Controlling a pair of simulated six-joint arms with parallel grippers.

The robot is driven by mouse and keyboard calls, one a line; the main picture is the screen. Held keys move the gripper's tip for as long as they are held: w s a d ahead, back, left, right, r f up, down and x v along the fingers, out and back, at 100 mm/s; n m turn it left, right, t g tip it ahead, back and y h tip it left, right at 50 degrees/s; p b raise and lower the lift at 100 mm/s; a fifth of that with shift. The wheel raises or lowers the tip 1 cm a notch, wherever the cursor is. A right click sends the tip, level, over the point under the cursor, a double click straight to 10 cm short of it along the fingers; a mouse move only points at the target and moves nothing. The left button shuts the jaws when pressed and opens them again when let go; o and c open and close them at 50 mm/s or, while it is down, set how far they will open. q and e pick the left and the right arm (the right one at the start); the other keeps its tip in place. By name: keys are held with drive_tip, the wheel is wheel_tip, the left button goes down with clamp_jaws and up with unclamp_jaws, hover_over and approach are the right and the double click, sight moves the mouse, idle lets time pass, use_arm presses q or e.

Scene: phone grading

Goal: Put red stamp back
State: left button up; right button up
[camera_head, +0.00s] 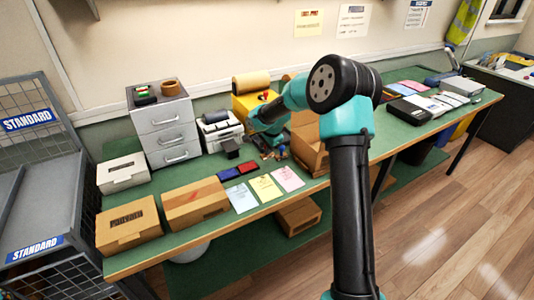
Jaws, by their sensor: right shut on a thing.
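My right arm rises from the bottom of the view and bends left over the green bench (258,207). A red pad (247,168) and a blue pad (228,173) lie side by side below the gripper. My left gripper is not in view.
Blue, yellow and pink sheets (265,187) lie along the front edge. Cardboard boxes (195,203) and a grey drawer unit (165,132) stand at left. A yellow box (245,104) is behind my arm. Phones and trays (425,105) lie at right.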

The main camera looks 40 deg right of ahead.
drive_tip(key=shift+w+d+f, duration=0.2)
drive_tip(key=shift+w+f, duration=0.05)
drive_tip(key=shift+f, duration=1.55)
drive_tip(key=shift+f, duration=0.15)
drive_tip(key=o, duration=0.8)
drive_tip(key=v, duration=1.2)
